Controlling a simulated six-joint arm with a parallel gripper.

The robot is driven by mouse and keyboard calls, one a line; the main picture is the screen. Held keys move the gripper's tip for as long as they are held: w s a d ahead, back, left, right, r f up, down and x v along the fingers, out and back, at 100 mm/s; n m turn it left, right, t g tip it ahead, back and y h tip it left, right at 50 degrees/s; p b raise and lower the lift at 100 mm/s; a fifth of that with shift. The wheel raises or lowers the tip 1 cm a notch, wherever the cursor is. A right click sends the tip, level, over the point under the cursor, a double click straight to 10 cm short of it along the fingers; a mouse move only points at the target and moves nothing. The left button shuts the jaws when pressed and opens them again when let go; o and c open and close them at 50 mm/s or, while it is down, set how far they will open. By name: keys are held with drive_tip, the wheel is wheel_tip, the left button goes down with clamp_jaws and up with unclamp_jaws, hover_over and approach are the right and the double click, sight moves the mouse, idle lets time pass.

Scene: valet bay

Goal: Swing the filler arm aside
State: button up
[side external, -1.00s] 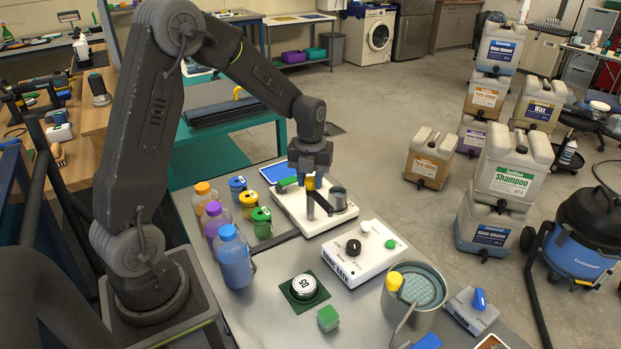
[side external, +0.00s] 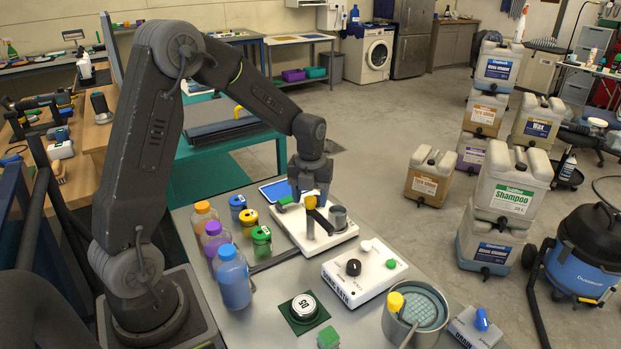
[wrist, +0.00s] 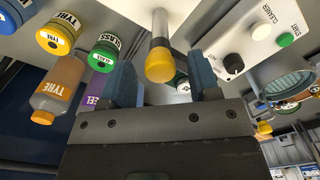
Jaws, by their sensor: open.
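The filler arm is a dark bar with a yellow knob (side external: 310,202), on a white base (side external: 327,241) beside a grey cup (side external: 338,217). My gripper (side external: 309,195) is directly over the knob, pointing down. In the wrist view the yellow-tipped knob (wrist: 160,62) stands between my two blue-padded fingers, and my gripper (wrist: 165,88) is open, with space visible on both sides of the knob. I cannot tell from the side view whether a finger touches it. The filler arm's pivot is partly hidden by my gripper.
Capped bottles, including a blue one (side external: 233,280), and small labelled jars (side external: 261,240) stand to the left. A white control box (side external: 364,273) with a black knob is in front right.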

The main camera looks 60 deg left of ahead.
wheel_tip(320, 180, up, 13)
drive_tip(key=shift+r, duration=0.15)
idle(0.4)
drive_tip(key=s+d+r+n+t, duration=0.1)
drive_tip(key=s+d+n+t, duration=0.1)
drive_tip(key=s+d+n, duration=0.5)
drive_tip(key=s+d+r+n+t, duration=0.1)
drive_tip(key=s+d+n+t, duration=0.2)
drive_tip(key=s+d+n, duration=0.4)
drive_tip(key=s+n, duration=0.5)
drive_tip(key=n, duration=0.8)
drive_tip(key=shift+d+r+t, duration=0.2)
drive_tip(key=shift+t, duration=0.1)
